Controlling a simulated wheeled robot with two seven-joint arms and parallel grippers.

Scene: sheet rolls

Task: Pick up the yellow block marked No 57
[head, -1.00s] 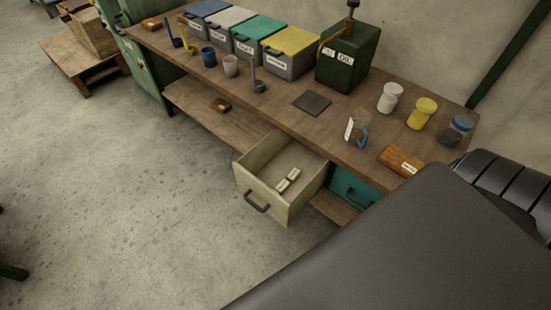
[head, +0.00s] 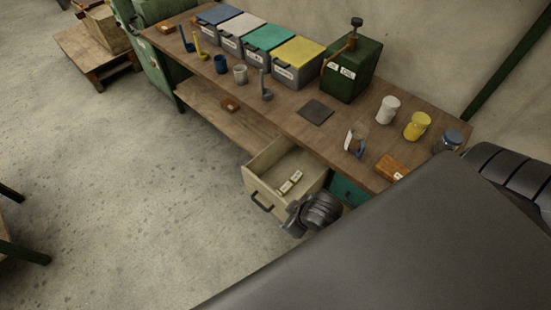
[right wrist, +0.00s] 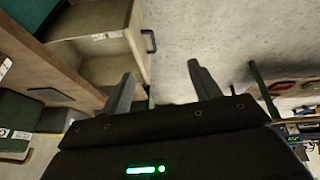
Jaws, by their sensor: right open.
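My right gripper (head: 294,222) is just outside the drawer's front right corner. In the right wrist view its fingers (right wrist: 160,80) are apart with nothing between them. My left gripper is not in view.
A teal drawer (head: 345,190) is beside the open one. My dark arm covers the lower right. Floor left of the drawer is clear.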

